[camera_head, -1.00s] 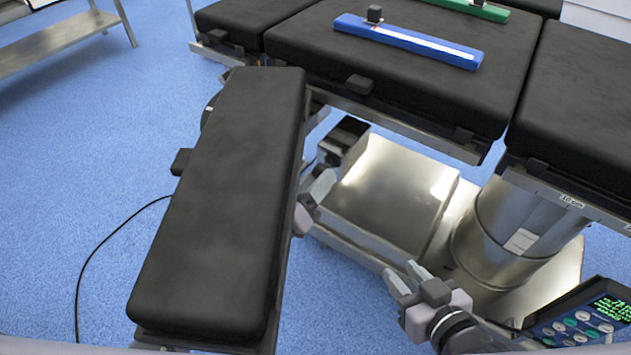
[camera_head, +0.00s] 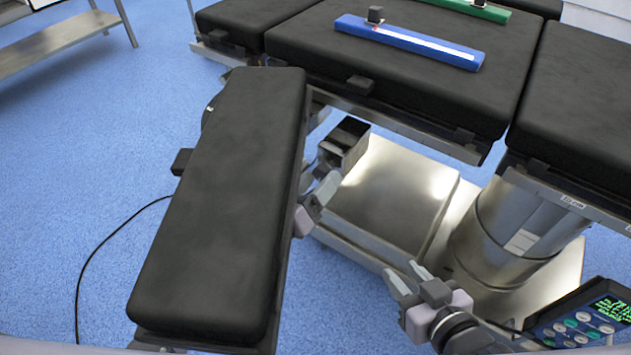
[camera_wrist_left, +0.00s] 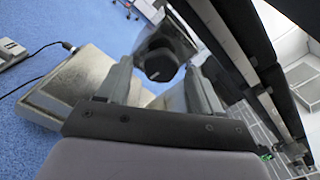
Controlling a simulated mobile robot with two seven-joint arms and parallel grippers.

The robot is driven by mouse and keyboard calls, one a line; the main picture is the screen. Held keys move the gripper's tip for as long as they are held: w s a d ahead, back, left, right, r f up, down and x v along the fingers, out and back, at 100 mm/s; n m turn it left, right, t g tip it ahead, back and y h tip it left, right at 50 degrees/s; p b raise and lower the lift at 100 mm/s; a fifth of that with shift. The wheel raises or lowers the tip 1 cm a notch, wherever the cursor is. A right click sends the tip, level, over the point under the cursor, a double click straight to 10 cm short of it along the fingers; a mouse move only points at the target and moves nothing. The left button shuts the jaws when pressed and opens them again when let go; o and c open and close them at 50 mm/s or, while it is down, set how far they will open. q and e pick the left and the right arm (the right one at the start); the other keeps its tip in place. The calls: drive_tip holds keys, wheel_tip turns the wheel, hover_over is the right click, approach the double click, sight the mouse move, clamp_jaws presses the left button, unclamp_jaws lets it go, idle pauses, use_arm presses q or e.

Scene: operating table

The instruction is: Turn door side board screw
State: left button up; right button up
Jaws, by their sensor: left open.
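The black padded side board (camera_head: 220,200) slants across the left of the head view, angled out from the table. My left gripper (camera_head: 318,180) is partly hidden behind the board's right edge. In the left wrist view my left gripper (camera_wrist_left: 158,84) is open, with one finger on each side of a round black screw knob (camera_wrist_left: 158,64). The knob is in front of the fingertips; I cannot tell whether they touch it. My right gripper (camera_head: 409,275) is at lower right in the head view, its fingers apart and nothing between them.
The black table sections (camera_head: 400,60) carry a blue bar (camera_head: 410,42) and a green bar (camera_head: 470,8). Below are the metal base (camera_head: 385,200) and column (camera_head: 515,225). A hand control (camera_head: 585,320) is at lower right. A dark cable lies on the blue floor at left.

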use_arm(q)
drive_tip(key=v, duration=0.7)
idle(0.4)
